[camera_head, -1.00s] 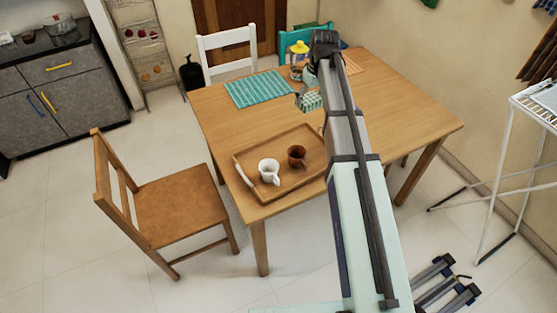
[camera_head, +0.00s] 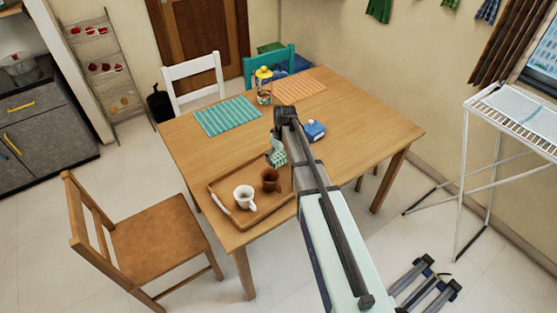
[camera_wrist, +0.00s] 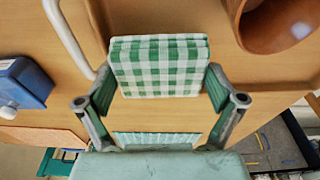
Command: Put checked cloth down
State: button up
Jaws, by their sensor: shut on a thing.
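The green-and-white checked cloth (camera_wrist: 160,68), folded into a flat pad, is between the fingers of my gripper (camera_wrist: 157,88) in the wrist view. The fingers are shut on its two sides. In the head view the cloth (camera_head: 278,155) shows just left of my arm, near the far right part of the wooden tray (camera_head: 215,190). In the wrist view the cloth overlaps the tray's edge. The gap between cloth and tray cannot be judged. My arm hides the tray's right end and most of my gripper (camera_head: 275,143) in the head view.
A white cup (camera_head: 243,197) and a brown cup (camera_head: 270,180) stand on the tray. A blue box (camera_head: 314,131) stands right of my arm. A jar with a yellow lid (camera_head: 264,88) stands near the green placemat (camera_head: 228,116) and orange placemat (camera_head: 299,88). The table's right side is clear.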

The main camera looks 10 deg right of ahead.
aim_at(279, 161)
jog(key=shift+f+p, duration=0.55)
jog(key=shift+f, duration=1.3)
jog(key=shift+f, duration=0.2)
jog(key=o, duration=0.7)
jog(key=shift+r, duration=0.1)
jog(key=r+b, duration=0.1)
jog(key=r, duration=0.3)
jog(key=s+r+b, duration=0.1)
jog(key=r, duration=0.3)
jog(key=r+b, duration=0.2)
jog(key=r, duration=0.2)
jog(key=shift+s+d, duration=0.3)
jog(key=shift+d, duration=0.1)
